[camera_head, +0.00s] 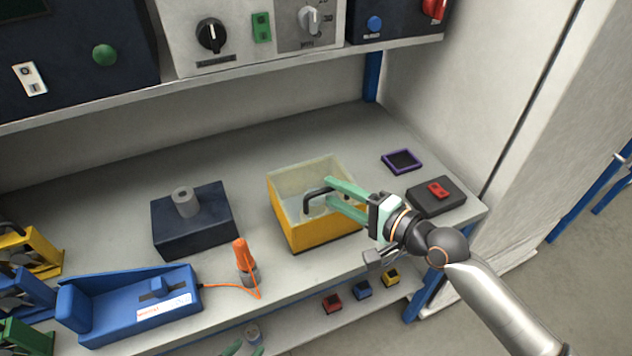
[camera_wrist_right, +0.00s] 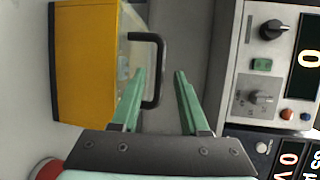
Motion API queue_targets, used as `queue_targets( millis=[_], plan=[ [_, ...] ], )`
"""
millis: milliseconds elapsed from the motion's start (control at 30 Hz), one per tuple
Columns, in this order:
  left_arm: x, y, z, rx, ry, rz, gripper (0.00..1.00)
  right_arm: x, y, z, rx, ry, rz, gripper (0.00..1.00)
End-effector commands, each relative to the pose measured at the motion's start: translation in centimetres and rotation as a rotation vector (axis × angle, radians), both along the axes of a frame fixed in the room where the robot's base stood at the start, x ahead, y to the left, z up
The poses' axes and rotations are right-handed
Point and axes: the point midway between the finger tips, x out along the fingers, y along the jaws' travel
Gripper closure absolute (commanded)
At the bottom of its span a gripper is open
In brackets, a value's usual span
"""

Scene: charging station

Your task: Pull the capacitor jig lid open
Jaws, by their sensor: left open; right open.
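The capacitor jig is a yellow box (camera_head: 325,229) with a pale translucent lid (camera_head: 290,176) and a black bar handle (camera_head: 315,191). In the right wrist view the yellow box (camera_wrist_right: 85,65) is at the left, and the handle (camera_wrist_right: 160,68) stands out from the lid (camera_wrist_right: 132,60). My right gripper (camera_head: 329,190) is open with its green fingers at the handle. In the right wrist view its fingertips (camera_wrist_right: 160,72) lie to either side of the handle bar; contact cannot be told.
A dark block (camera_head: 193,225) with a grey cylinder, an orange-handled tool (camera_head: 243,258) and a blue fixture (camera_head: 130,305) are left of the jig. A purple-rimmed tray (camera_head: 402,162) and a black box with a red switch (camera_head: 436,197) are to its right.

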Motion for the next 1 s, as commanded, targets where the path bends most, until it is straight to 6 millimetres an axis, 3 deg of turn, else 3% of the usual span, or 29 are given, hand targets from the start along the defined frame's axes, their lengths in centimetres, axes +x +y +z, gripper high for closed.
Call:
queue_targets(
  millis=[100,300,767,1000],
  plan=[
    [0.0,0.0,-0.1,0.000,0.000,0.000,0.50,1.5,1.9,-0.4,0.002,-0.001,0.001,0.55],
    [0.0,0.0,-0.2,0.000,0.000,0.000,0.50,3.1,3.8,-0.9,0.000,-0.001,0.000,0.55],
    [0.0,0.0,-0.3,0.000,-0.001,0.000,0.50,3.7,4.6,-1.1,-0.001,-0.002,0.000,0.55],
    [0.0,0.0,-0.3,0.000,-0.001,0.000,0.50,3.6,4.6,-1.1,-0.001,-0.002,-0.001,0.82]
  ],
)
